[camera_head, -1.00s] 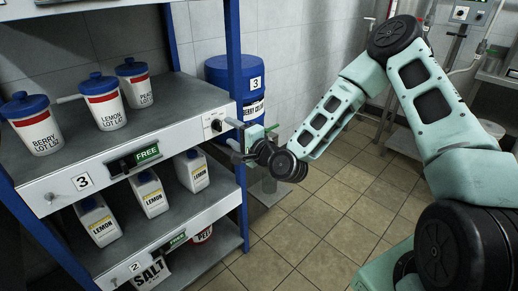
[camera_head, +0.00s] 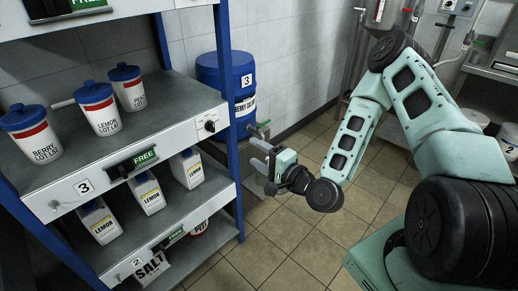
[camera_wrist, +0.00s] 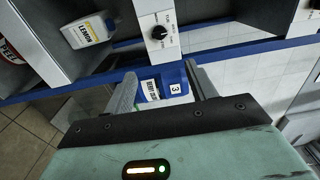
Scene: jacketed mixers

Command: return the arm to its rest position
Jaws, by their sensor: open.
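My gripper (camera_head: 262,158) is open and empty in the head view, to the right of the blue-posted shelf's right end and in front of the blue drum. My arm bends from the right side of the picture down to it. In the wrist view the two fingers of my gripper (camera_wrist: 160,85) stand apart with nothing held between them. The blue drum (camera_wrist: 175,82) with its number 3 label shows beyond the gap, apart from the fingers.
The shelf (camera_head: 165,125) holds lidded tubs and, below, several lemon bottles (camera_head: 149,194). Its dial (camera_head: 209,126) is close to my gripper. The blue drum (camera_head: 222,72) stands behind. Tiled floor (camera_head: 300,240) is clear below; metal equipment (camera_head: 490,65) stands at the right.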

